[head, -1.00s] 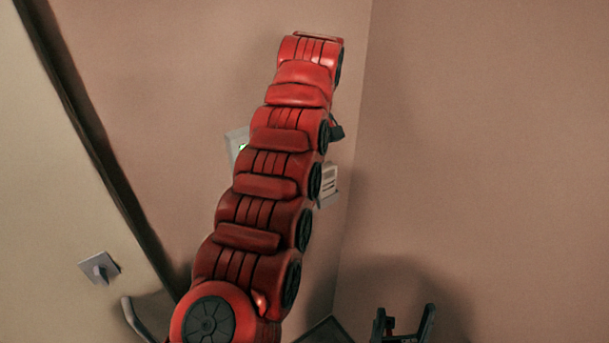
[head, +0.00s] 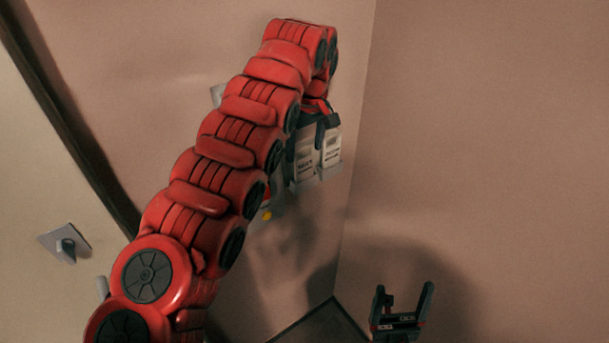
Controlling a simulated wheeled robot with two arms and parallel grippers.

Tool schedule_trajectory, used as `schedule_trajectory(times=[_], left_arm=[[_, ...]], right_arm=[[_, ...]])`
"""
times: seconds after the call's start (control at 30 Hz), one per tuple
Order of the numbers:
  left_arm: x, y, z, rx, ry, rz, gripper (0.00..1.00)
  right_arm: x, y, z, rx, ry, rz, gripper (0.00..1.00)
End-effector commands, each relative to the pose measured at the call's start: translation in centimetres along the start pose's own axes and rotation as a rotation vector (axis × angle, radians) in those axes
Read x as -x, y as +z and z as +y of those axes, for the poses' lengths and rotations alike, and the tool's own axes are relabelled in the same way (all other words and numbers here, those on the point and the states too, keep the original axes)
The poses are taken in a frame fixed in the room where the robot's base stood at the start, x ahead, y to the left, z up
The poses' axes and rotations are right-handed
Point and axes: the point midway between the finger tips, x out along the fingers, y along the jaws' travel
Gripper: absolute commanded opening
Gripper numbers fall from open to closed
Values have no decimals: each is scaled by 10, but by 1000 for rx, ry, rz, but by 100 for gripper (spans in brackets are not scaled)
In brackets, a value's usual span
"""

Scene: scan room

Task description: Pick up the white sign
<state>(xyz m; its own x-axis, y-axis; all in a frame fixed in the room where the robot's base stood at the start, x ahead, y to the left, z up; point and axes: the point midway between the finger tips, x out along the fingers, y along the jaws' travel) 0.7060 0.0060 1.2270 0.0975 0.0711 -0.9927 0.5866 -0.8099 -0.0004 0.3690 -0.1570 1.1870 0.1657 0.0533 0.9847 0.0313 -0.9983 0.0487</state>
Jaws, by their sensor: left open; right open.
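Two white, label-like pieces with small dark print hang side by side on the back wall near the corner, a left one (head: 305,163) and a right one (head: 332,148). I cannot tell which of them is the white sign. My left gripper (head: 308,138) is at the end of the red arm, open, with its dark fingers in front of the white pieces and overlapping them in view. The arm hides part of the gripper, and contact cannot be told. My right gripper (head: 402,303) is open and empty at the bottom, pointing up, well below the white pieces.
A pale door (head: 40,170) with a lever handle (head: 65,243) is at the left. A pale piece (head: 216,95) shows behind my arm. A dark-edged flat surface (head: 325,325) is at the bottom centre. The right wall (head: 490,130) is bare.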

Motion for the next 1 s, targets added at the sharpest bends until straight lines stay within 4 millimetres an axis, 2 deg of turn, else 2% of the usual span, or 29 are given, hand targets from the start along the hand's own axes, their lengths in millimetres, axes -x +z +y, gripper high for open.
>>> schedule_trajectory(times=[0.2, 0.4, 0.6, 0.93, 1.0], left_arm=[[-10, 0, -1, 2, -4, -2, 85], [-32, 1, 0, 3, -7, -5, 85], [-54, 2, 3, 1, -2, -2, 85], [-60, 2, 3, 1, 0, -1, 85], [-60, 2, 3, 1, 0, -1, 74]], right_arm=[[-4, -1, 0, 0, 0, 0, 82], [-30, -5, 1, 0, 0, 0, 82], [-33, -6, 2, 0, 0, 0, 82], [-33, -6, 2, 0, 0, 0, 82], [-33, -6, 2, 0, 0, 0, 82]])
